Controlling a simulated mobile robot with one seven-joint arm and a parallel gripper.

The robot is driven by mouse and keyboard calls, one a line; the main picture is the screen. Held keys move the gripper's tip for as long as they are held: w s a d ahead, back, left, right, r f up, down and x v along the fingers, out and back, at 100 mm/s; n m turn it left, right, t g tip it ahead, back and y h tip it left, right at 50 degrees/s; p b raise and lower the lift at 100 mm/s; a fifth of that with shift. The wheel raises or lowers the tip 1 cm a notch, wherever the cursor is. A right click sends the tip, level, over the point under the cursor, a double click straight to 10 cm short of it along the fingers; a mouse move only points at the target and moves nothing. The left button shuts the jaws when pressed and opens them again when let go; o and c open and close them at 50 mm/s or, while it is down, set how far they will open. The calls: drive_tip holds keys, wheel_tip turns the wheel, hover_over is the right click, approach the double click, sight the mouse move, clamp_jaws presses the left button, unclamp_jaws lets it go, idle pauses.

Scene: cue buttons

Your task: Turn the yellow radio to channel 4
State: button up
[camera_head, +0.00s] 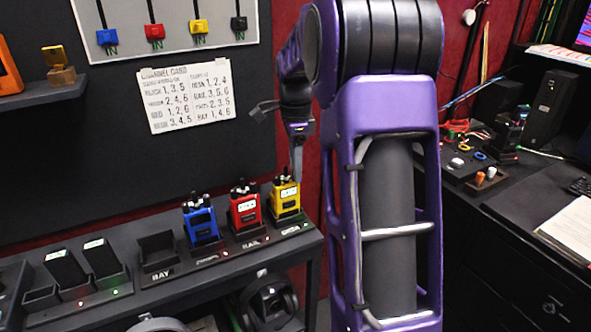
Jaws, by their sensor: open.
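The yellow radio (288,204) stands upright in the rightmost dock of the shelf, with a small pale display and dark knobs on top. The display's channel is too small to read. My gripper (298,176) points down just above and at the right side of the radio's top. Its fingers look narrow from here, and it holds nothing that I can see. I cannot tell whether it touches the knobs. The rest of the radio's front is visible.
A red radio (247,213) and a blue radio (202,226) stand close by on the left. The BAY dock (157,249) is empty. A channel card (186,96) hangs on the dark wall board. My purple arm covers the middle right.

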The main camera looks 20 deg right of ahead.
drive_tip(key=shift+f, duration=0.35)
clamp_jaws()
drive_tip(key=shift+r+n, duration=0.1)
drive_tip(key=shift+n, duration=0.2)
drive_tip(key=n+p, duration=0.2)
drive_tip(key=n, duration=0.1)
drive_tip(key=shift+n+p, duration=0.7)
drive_tip(key=shift+n, duration=1.4)
